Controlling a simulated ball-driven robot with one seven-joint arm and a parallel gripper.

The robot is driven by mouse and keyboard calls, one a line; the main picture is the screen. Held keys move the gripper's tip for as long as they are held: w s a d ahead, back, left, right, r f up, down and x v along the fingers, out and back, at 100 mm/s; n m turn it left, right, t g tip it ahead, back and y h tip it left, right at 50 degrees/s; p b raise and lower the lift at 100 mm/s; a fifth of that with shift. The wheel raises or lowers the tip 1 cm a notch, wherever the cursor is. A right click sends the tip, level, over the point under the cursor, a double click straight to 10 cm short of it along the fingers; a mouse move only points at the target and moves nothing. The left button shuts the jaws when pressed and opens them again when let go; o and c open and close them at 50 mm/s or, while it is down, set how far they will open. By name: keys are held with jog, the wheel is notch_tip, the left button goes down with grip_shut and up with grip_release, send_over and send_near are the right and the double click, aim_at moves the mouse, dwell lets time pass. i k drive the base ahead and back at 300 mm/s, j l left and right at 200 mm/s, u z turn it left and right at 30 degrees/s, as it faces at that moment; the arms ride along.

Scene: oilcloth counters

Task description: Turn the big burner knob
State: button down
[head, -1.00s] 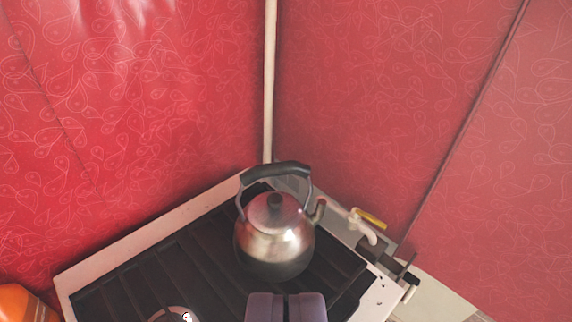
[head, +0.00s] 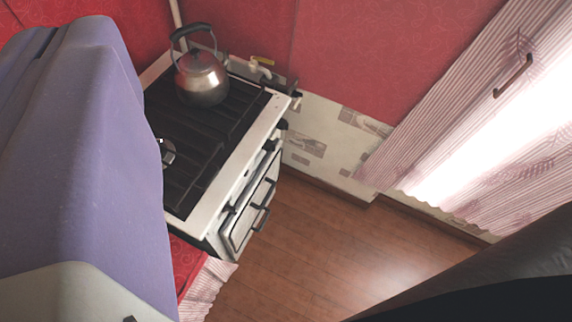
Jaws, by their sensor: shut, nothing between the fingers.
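The stove (head: 236,160) stands in the middle left of the view, white-edged with a black grate on top. Its front panel faces right and is seen steeply from above. Small dark knobs (head: 270,145) show along the panel's upper edge; which one is the big burner's I cannot tell. My gripper (head: 62,40) is large and purple at the left, close to the camera. Its fingers are shut and empty. It covers the left part of the stove and appears apart from the knobs.
A steel kettle (head: 203,82) with a black handle sits at the back of the stove. The oven door (head: 252,215) has dark handles. A red-covered counter (head: 186,262) adjoins the stove's near end. Wooden floor (head: 310,235) is free in front. A pink striped curtain (head: 450,110) hangs at right.

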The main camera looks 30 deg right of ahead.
aim_at(269, 145)
jog(key=k+j+z, duration=0.25)
jog(key=k, duration=0.4)
jog(key=k+j+z, duration=0.1)
jog(key=k+z, duration=0.2)
jog(key=k, duration=0.4)
jog(key=i+l+u, duration=0.4)
jog(key=i+l, duration=0.5)
jog(key=i, duration=0.4)
jog(key=i+l+u, duration=0.4)
jog(key=i+l, duration=0.75)
jog(key=l, duration=0.15)
